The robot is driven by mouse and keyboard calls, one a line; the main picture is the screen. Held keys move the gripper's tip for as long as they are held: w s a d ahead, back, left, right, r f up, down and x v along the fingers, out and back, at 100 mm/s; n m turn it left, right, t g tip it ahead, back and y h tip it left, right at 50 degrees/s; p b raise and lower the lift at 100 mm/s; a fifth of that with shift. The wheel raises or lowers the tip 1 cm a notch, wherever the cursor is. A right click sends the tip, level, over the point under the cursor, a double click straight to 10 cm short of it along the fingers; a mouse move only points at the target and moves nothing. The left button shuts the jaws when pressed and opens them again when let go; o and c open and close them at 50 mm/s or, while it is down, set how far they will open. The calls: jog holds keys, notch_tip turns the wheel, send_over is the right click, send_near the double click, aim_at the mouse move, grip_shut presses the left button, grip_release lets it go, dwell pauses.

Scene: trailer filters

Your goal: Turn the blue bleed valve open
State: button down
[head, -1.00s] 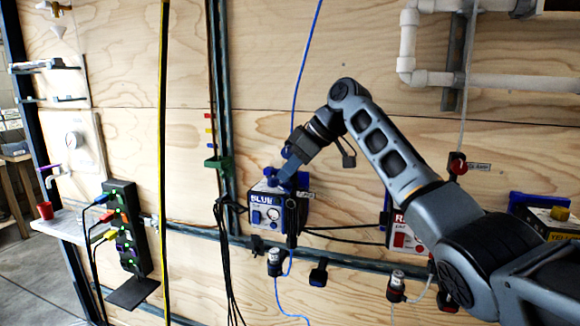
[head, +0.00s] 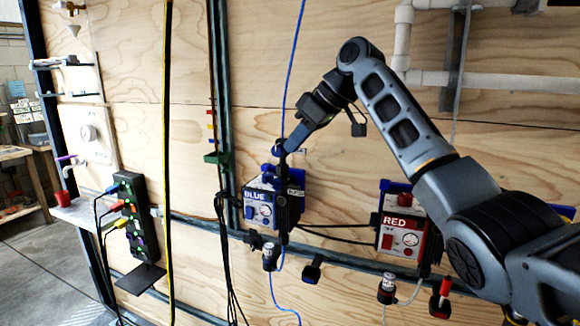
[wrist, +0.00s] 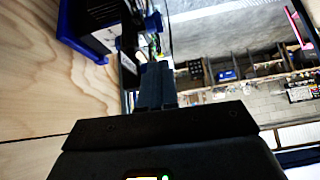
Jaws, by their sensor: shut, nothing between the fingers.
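The blue filter box (head: 262,208), with a "BLUE" label, a small blue knob and a gauge, is mounted on the plywood wall in the head view. A blue line runs above and below it. I cannot tell which part is the bleed valve. My gripper (head: 283,150) is shut and empty, just above the top of the box; I cannot tell if it touches. My gripper's fingers (wrist: 158,85) are together in the wrist view. A blue bracket (wrist: 70,25) and part of a dark box are at upper left there, beside the fingers.
A red filter box (head: 402,228) is mounted to the right. A dark fitting (head: 270,257) hangs below the blue box. A black power strip (head: 133,215) with coloured plugs and a yellow-black vertical strip (head: 168,160) are at left. White pipes (head: 403,40) run at upper right.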

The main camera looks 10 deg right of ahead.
jog(key=s+a+r+m+t+h+b, duration=0.1)
jog(key=s+a+m+t+h+b, duration=0.2)
jog(key=m+b, duration=0.6)
jog(key=s+a+m+t+h+b, duration=0.25)
jog(key=s+m+h+b, duration=0.3)
jog(key=m, duration=0.55)
send_near(274, 182)
jog(key=w+d, duration=0.3)
jog(key=f, duration=0.1)
jog(key=w+a+f+y, duration=0.1)
jog(key=shift+w+a+f, duration=0.15)
jog(key=shift+f, duration=0.15)
jog(key=shift+w+a+f, duration=0.15)
jog(key=shift+a+f, duration=0.05)
jog(key=shift+f, duration=0.3)
jog(key=shift+w+a+p, duration=0.15)
jog(key=shift+p, duration=0.6)
jog(key=shift+p, duration=0.35)
